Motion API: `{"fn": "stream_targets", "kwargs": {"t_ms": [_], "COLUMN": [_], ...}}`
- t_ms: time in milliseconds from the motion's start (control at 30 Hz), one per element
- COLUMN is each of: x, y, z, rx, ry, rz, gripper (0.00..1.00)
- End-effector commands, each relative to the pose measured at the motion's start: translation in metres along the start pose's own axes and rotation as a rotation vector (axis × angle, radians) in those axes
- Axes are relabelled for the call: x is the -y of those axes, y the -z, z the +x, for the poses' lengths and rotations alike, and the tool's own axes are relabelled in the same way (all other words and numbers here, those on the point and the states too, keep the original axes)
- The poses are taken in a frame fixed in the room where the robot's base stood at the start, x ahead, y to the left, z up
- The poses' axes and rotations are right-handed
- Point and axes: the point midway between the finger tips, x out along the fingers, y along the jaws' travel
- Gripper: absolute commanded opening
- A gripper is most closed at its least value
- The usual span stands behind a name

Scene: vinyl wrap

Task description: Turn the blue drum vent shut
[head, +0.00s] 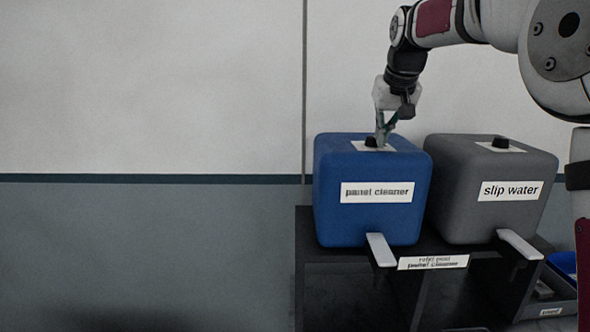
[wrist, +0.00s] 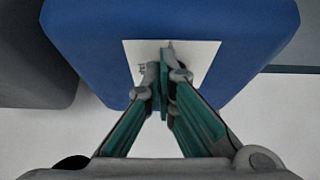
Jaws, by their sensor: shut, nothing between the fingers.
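The blue drum (head: 372,220), labelled "panel cleaner", stands on a dark shelf; its top also shows in the wrist view (wrist: 95,22). Its black vent (head: 371,142) sits on a white plate on the drum's top, at the left of my fingers in the head view. My gripper (head: 382,143) points down at the vent from above, with its tips right beside it. In the wrist view the fingers (wrist: 164,75) are closed together over the white plate (wrist: 204,52), with nothing seen between them. The vent is hidden there, so I cannot tell whether the tips touch it.
A grey drum (head: 485,215) labelled "slip water", with its own black vent (head: 500,143), stands close at the right. White levers (head: 380,250) stick out below the drums' fronts. The shelf (head: 430,247) has a label on its front edge. A blue bin (head: 564,265) is at lower right.

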Motion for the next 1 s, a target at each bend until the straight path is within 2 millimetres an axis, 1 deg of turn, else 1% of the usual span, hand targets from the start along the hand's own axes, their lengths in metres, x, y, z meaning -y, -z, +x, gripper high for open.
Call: {"fn": "stream_targets", "kwargs": {"t_ms": [67,367,467,800,1000], "x": [-0.001,-0.003,-0.003,-0.003,-0.002], "y": [-0.002,-0.007,-0.002,0.016,0.022], "z": [0.001,-0.004,-0.011,-0.043,-0.055], "rx": [0.004,0.003,0.001,-0.001,0.001], "ry": [-0.001,0.000,0.000,0.000,0.000], "rz": [0.001,0.001,0.000,0.000,0.001], "gripper": [0.00,0.00,0.00,0.00,0.00]}}
